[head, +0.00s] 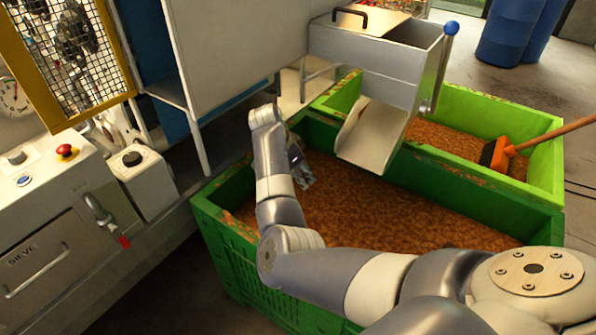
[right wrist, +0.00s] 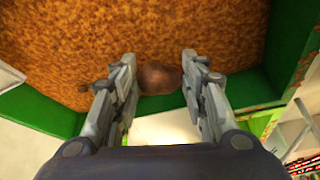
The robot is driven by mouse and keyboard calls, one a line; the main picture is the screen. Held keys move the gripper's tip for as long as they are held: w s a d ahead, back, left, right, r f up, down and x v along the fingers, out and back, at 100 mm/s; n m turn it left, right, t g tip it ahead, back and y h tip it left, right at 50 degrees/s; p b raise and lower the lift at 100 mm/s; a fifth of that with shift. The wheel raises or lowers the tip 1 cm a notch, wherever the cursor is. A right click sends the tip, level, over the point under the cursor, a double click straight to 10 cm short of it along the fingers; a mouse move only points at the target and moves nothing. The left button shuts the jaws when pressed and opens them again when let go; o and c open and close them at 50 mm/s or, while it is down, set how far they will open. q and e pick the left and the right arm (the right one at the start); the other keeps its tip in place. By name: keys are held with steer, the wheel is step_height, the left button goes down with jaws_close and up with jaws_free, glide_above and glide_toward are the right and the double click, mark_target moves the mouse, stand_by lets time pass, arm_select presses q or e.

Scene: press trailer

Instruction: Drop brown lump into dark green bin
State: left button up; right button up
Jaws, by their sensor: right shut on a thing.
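The brown lump (right wrist: 158,79) shows in the right wrist view as a smooth dark piece between the fingertips of my right gripper (right wrist: 160,75). The gripper is shut on it. In the head view my right gripper (head: 302,170) hangs over the near, dark green bin (head: 235,232), close to its back left part. The lump is not clear in that view. The bin holds a broad layer of orange-brown crumbs. Its green wall (right wrist: 38,112) also shows in the right wrist view. My left gripper is out of view.
A lighter green bin (head: 548,165) stands behind, with crumbs and an orange broom (head: 494,153). A metal chute (head: 375,138) overhangs the near bin to the right of my gripper. The machine panel (head: 60,215) stands at left. Blue barrels (head: 508,30) stand far back.

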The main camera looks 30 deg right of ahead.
steer(key=f, duration=0.1)
steer(key=f+b, duration=0.2)
steer(key=shift+w+f, duration=0.3)
steer(key=shift+f, duration=0.1)
step_height(320, 180, down, 4)
steer(key=b, duration=0.4)
steer(key=shift+f+b, duration=0.25)
steer(key=shift+b, duration=0.15)
steer(key=o, duration=1.1)
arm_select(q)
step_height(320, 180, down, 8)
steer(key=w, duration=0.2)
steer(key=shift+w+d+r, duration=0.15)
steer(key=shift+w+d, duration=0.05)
arm_select(e)
steer(key=shift+o, duration=0.2)
steer(key=v, duration=1.2)
steer(key=shift+w, duration=0.1)
